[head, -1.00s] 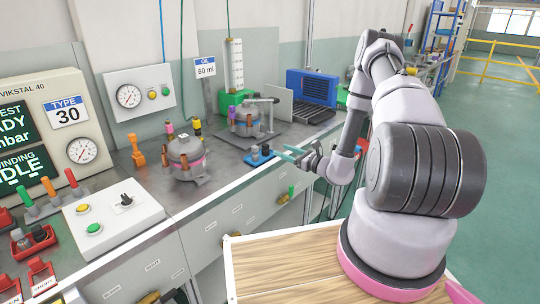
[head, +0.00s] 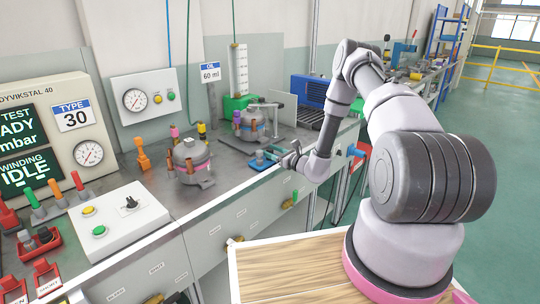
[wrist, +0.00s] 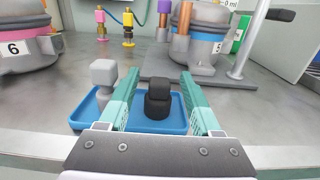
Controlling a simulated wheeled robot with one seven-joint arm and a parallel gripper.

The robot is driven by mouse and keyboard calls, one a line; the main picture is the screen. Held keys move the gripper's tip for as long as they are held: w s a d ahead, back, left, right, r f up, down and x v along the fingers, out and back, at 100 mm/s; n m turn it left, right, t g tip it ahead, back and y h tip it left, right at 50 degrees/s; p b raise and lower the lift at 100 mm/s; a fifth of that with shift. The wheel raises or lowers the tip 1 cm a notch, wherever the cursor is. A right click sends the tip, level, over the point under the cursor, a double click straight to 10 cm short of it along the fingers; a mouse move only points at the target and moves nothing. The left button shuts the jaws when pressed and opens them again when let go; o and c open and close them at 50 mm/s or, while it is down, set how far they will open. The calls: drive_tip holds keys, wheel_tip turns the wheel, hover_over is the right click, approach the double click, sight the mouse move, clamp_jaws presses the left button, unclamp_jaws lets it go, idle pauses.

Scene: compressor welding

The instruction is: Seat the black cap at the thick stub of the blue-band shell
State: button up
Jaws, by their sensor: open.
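The black cap (wrist: 158,100) stands upright in a blue tray (wrist: 150,127) in the wrist view. My gripper (wrist: 160,76) is open, with one teal finger on each side of the cap and visible gaps to both. In the head view my gripper (head: 270,155) is low at the bench's front edge, its fingers small and hard to make out. The blue-band shell (head: 254,126) stands just behind. In the wrist view its blue band and lower body (wrist: 194,48) show on a grey plate, with its top cut off. Copper-coloured stubs rise from it; I cannot tell which is thick.
A pink-band shell (head: 188,164) stands farther left on the bench. A thin metal post (wrist: 248,45) rises right of the blue-band shell.

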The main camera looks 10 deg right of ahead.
sight(270, 149)
clamp_jaws()
wheel_tip(270, 149, up, 10)
drive_tip(key=shift+r, duration=0.1)
idle(0.6)
drive_tip(key=c, duration=0.8)
unclamp_jaws()
clamp_jaws()
